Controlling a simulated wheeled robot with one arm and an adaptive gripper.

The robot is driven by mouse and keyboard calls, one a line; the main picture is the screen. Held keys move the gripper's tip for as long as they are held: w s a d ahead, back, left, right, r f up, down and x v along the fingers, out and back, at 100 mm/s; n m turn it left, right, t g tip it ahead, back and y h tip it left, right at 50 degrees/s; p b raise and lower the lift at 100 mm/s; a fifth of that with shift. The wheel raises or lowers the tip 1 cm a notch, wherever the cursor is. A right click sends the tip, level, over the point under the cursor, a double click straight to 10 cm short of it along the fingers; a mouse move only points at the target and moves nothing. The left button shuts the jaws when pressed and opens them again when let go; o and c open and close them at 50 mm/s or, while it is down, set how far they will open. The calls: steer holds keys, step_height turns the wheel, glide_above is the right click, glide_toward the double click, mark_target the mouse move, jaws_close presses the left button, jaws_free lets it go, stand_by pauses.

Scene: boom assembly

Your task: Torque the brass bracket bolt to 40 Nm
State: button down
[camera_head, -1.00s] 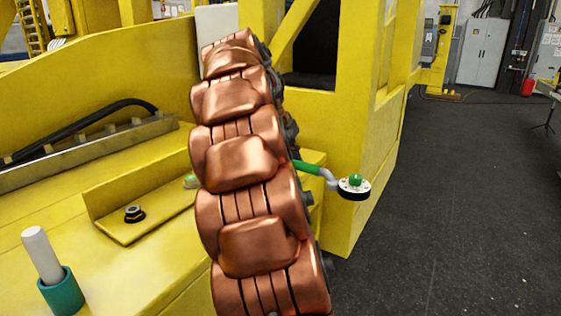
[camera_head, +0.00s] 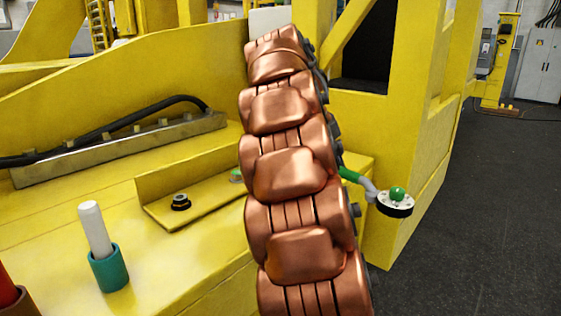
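A yellow angle bracket (camera_head: 219,200) lies on the yellow boom structure, left of centre. A dark bolt or nut with a pale centre (camera_head: 180,201) sits on its near left end. A small green fastener (camera_head: 236,175) shows farther along the bracket, partly hidden. Neither looks clearly brass. Copper-coloured segmented links fill the middle foreground and cover the bracket's right part. A pale grey rod (camera_head: 95,228) stands in a teal cup (camera_head: 109,270) at the lower left; I cannot tell if it is a tool. My gripper is not in view.
A red piece (camera_head: 6,291) in a brown holder is cut off at the lower left edge. A black hose (camera_head: 120,122) runs above a metal rail (camera_head: 125,150). A round disc with a green knob (camera_head: 396,203) sticks out right of centre. Dark floor (camera_head: 480,220) is open on the right.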

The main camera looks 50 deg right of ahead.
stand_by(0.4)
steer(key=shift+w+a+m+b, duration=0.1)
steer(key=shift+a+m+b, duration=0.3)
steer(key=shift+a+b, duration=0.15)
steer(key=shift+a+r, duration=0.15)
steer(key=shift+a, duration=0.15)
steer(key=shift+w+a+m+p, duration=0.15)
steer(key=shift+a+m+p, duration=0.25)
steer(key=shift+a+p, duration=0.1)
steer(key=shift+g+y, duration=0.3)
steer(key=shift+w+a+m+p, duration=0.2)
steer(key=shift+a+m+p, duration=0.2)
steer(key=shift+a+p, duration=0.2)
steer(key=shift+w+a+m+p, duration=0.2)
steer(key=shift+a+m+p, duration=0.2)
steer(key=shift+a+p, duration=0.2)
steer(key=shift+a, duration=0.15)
